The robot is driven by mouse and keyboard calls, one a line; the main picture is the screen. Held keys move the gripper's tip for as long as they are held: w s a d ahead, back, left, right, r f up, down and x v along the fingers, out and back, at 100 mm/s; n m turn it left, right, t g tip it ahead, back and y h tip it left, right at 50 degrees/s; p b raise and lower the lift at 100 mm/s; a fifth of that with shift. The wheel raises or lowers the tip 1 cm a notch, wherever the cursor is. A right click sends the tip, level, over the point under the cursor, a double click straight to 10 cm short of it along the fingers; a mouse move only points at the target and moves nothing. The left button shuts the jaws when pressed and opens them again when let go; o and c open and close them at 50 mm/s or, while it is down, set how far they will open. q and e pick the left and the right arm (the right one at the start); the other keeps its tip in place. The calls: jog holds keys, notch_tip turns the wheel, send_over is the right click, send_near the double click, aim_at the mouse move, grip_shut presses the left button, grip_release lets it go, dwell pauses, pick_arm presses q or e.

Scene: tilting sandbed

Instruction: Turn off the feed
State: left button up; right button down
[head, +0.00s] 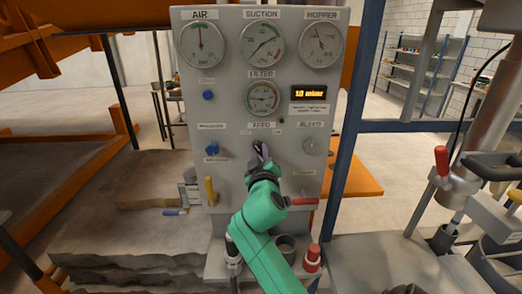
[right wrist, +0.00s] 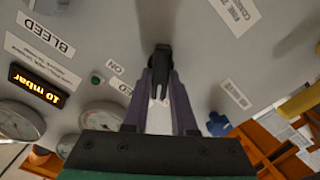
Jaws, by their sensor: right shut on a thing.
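The grey control panel (head: 230,185) stands upright in front of me, with a FEED label (head: 261,125) near its middle. My right gripper (head: 262,152) reaches up to the spot just below that label, and its arm covers part of the lower panel. In the right wrist view the gripper (right wrist: 163,82) is shut on a black feed knob (right wrist: 162,56), whose dark end shows between the fingertips. An ON label (right wrist: 115,67) is beside it, and the FEED label (right wrist: 119,86) is partly hidden by a finger. My left gripper is not in view.
Several gauges line the panel top, with a lit 10 mbar display (head: 310,93) below. Blue knobs (head: 208,95) are at left, a bleed knob (head: 311,146) at right. A yellow lever (head: 211,191) and a red-handled lever (head: 303,201) sit low, near my arm.

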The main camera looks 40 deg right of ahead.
jog(key=c, duration=0.7)
grip_release()
jog(key=shift+d, duration=0.1)
jog(key=shift+w+d+f, duration=0.2)
jog(key=shift+s+a, duration=0.3)
jog(key=shift+a, duration=0.05)
jog(key=v, duration=1.3)
jog(key=shift+s+a, duration=0.1)
jog(key=shift+s, duration=0.2)
